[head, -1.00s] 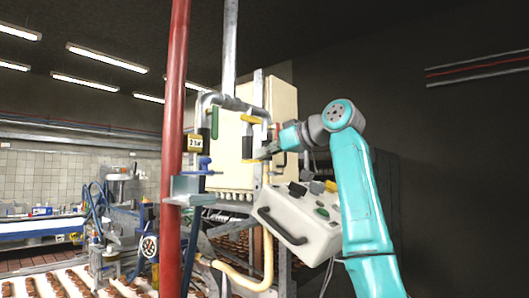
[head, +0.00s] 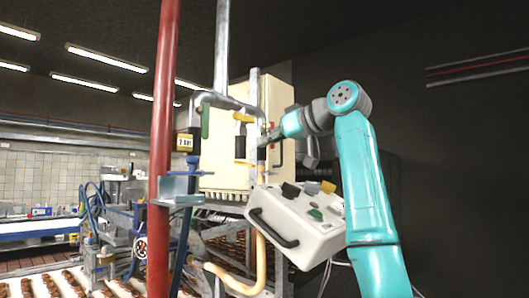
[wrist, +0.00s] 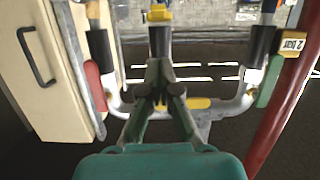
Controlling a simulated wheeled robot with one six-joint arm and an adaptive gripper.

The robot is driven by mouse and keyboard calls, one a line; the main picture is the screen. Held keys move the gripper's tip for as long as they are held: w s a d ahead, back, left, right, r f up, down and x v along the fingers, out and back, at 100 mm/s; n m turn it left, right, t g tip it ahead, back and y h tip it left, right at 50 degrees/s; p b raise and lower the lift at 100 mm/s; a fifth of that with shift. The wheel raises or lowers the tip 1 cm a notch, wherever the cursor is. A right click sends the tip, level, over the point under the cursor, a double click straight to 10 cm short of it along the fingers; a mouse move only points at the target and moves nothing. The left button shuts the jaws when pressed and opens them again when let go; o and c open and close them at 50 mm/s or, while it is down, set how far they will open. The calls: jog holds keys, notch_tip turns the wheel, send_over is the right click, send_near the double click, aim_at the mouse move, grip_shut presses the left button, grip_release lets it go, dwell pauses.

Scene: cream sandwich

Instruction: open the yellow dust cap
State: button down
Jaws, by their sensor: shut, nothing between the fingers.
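The yellow dust cap (wrist: 158,14) shows at the top of the wrist view, at the end of the middle pipe fitting with a black sleeve (wrist: 160,40). I cannot tell from its shape whether it is open. In the head view my gripper (head: 264,141) is just right of the middle fitting.
A yellow valve handle (wrist: 197,103) is close beside my fingers. A red handle (wrist: 95,86) and a green handle (wrist: 267,82) flank it. A red post (head: 163,150) and a "2 bar" label (wrist: 292,44) stand nearby. A pale control box (head: 295,225) hangs below my arm.

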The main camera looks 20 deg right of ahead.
jog(key=s+d, duration=0.5)
jog(key=s, duration=0.2)
jog(key=g+h, duration=0.3)
send_near(244, 164)
jog(key=shift+d+x, duration=0.2)
jog(key=shift+x, duration=1.15)
jog(key=shift+d+x, duration=0.15)
jog(key=shift+x, duration=1.15)
jog(key=shift+w+f, duration=0.15)
jog(key=shift+f, duration=0.05)
